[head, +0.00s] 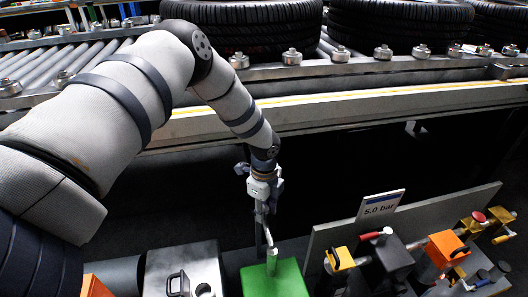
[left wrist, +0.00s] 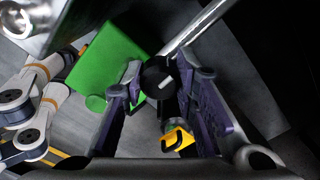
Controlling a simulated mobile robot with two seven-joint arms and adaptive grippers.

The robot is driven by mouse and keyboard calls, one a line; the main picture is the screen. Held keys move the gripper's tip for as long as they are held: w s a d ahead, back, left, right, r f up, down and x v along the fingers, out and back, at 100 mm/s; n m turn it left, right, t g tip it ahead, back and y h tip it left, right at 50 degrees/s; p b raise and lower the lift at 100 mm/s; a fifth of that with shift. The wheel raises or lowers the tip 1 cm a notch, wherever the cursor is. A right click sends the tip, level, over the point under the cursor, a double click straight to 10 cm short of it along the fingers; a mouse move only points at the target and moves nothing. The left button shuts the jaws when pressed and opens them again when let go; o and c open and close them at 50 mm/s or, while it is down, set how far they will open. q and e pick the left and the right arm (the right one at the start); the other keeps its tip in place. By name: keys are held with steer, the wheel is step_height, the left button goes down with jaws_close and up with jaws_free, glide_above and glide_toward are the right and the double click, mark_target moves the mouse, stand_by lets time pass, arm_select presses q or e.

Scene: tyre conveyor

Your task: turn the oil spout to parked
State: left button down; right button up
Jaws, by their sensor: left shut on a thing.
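The oil spout (head: 269,240) is a thin pale metal tube rising from the top of a green box (head: 285,281) at the bottom centre of the head view. My left gripper (head: 263,207) points down above the box and is shut on the spout's upper part. In the left wrist view a dark round knob (left wrist: 158,77) sits between my purple finger pads, and the metal tube (left wrist: 203,27) runs from it to the upper right. The fingers partly hide the grip. My right gripper is not in view.
A grey metal box (head: 183,272) with a black handle stands left of the green box. To the right are a "5.0 bar" sign (head: 380,208), a grey panel (head: 328,236) and several valves. Tyres (head: 398,22) lie on the roller conveyor behind.

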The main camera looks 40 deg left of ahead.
arm_select(q)
steer(key=c, duration=1.3)
jaws_free()
step_height(320, 180, up, 12)
